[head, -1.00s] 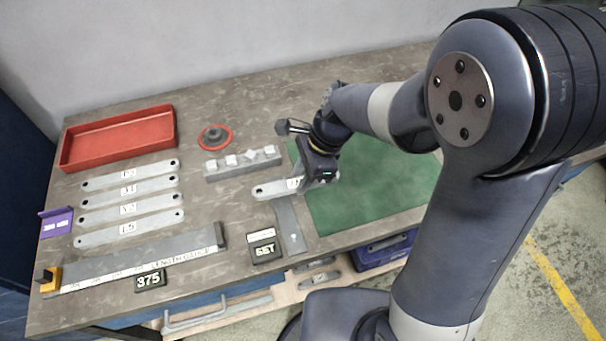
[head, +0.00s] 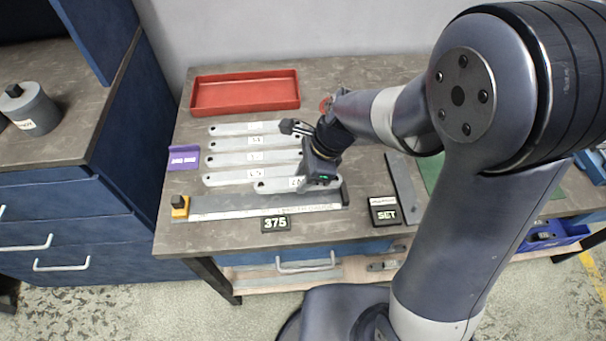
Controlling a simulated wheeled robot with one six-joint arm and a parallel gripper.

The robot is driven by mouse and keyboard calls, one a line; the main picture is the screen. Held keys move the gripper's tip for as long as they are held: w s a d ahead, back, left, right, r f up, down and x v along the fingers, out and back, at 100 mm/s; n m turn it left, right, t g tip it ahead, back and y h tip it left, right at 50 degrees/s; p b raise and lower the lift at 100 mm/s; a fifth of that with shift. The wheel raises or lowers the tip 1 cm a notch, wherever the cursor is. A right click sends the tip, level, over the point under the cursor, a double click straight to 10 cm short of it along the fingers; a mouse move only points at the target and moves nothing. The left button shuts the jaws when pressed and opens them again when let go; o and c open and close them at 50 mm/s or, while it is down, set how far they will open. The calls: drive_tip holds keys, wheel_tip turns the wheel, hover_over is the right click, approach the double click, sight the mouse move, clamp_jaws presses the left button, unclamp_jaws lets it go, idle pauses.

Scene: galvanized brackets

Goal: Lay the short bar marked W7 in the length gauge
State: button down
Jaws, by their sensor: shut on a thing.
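The short bar (head: 275,186) is pale galvanized metal with a white label. The label is too small to read surely, though it looks like W7.
Several long labelled bars (head: 230,161) lie in rows just behind the gauge. A red tray (head: 245,109) is at the back. A purple 300 sign (head: 184,158) is at left, a 375 plate (head: 276,224) in front, a SET block (head: 385,212) at right.

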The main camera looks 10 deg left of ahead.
sight(298, 200)
drive_tip(key=shift+f+b, duration=2.8)
drive_tip(key=shift+f, duration=0.5)
drive_tip(key=c, duration=1)
unclamp_jaws()
drive_tip(key=v, duration=1.1)
drive_tip(key=shift+d+p, duration=0.1)
drive_tip(key=shift+p, duration=0.3)
drive_tip(key=shift+f, duration=0.15)
drive_tip(key=b+x, duration=0.1)
drive_tip(key=x, duration=1)
wheel_tip(298, 200, up, 3)
drive_tip(key=shift+f+p, duration=0.1)
drive_tip(key=shift+p, duration=0.9)
drive_tip(key=shift+r+p, duration=0.3)
drive_tip(key=shift+r, duration=0.05)
